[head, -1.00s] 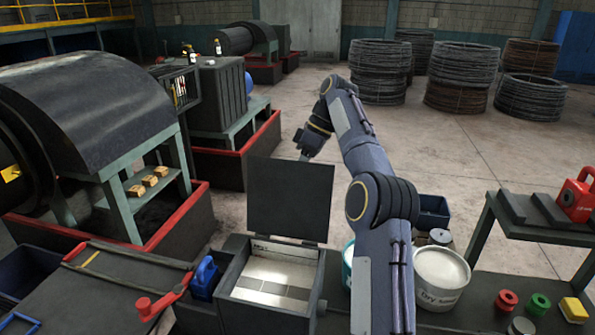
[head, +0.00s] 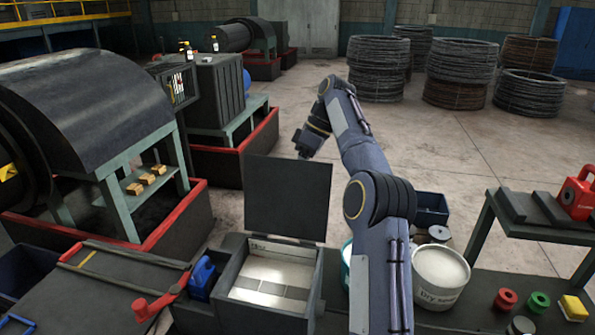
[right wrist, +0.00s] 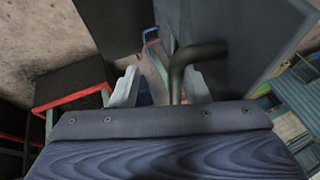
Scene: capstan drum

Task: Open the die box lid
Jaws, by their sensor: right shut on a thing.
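The die box (head: 230,285) stands at the bottom middle of the head view, its pale inside with several grey blocks exposed. Its dark lid (head: 289,197) stands about upright at the box's back edge. In the right wrist view, my right gripper (right wrist: 163,86) is shut on the dark bent lid handle (right wrist: 186,62). The lid panel (right wrist: 240,45) fills the upper right there. My left gripper is out of view.
A blue object (head: 203,277) and a red-handled lever (head: 158,302) are left of the box. A white bucket (head: 440,275) stands right of my arm. A shelf (head: 530,232) with a red device is at the right. Open floor lies behind the lid.

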